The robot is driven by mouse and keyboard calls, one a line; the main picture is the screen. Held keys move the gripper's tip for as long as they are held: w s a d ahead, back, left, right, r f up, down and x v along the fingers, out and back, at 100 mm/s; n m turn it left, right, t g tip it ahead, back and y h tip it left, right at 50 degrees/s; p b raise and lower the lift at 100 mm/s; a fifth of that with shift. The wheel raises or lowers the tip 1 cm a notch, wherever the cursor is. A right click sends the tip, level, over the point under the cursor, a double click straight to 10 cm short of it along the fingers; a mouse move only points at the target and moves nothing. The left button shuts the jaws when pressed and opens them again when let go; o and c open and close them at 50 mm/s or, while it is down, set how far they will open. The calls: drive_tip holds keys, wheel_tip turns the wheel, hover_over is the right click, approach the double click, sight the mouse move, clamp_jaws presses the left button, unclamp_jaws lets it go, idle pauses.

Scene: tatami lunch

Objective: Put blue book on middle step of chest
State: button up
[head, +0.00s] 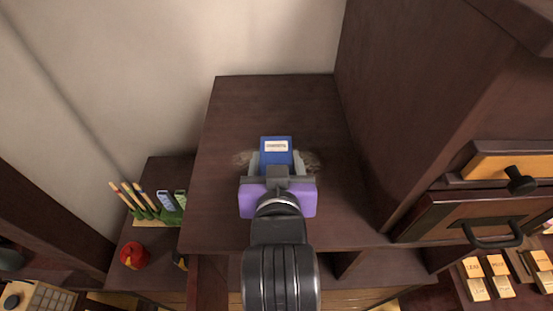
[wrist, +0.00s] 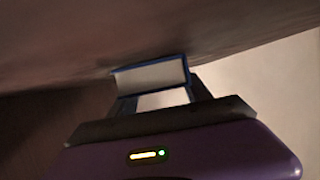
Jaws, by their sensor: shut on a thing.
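The blue book (head: 276,146) with a white label is in my gripper (head: 276,163), over the dark wooden middle step (head: 230,110) of the chest. My gripper is shut on the book, with a grey finger on each side of it. In the wrist view the book (wrist: 150,76) shows its pale page edge and blue cover close to a dark wooden surface. I cannot tell whether the book touches the step. My wrist and arm hide the front middle of the step.
A lower step at the left holds a red round object (head: 134,255) and a rack (head: 158,208) with sticks. The taller part of the chest (head: 400,110) rises at the right, with drawers and black handles (head: 492,236). The middle step is bare around the book.

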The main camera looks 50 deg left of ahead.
drive_tip(key=o, duration=1.5)
drive_tip(key=shift+f, duration=0.15)
drive_tip(key=shift+s+d+r, duration=0.1)
drive_tip(key=shift+r, duration=0.1)
drive_tip(key=v, duration=1)
drive_tip(key=shift+d+r+b, duration=0.1)
drive_tip(key=shift+r+b, duration=0.15)
drive_tip(key=shift+b, duration=0.15)
drive_tip(key=shift+s+d+r+p, duration=0.15)
drive_tip(key=shift+s+d+p, duration=0.3)
drive_tip(key=shift+s+p, duration=0.05)
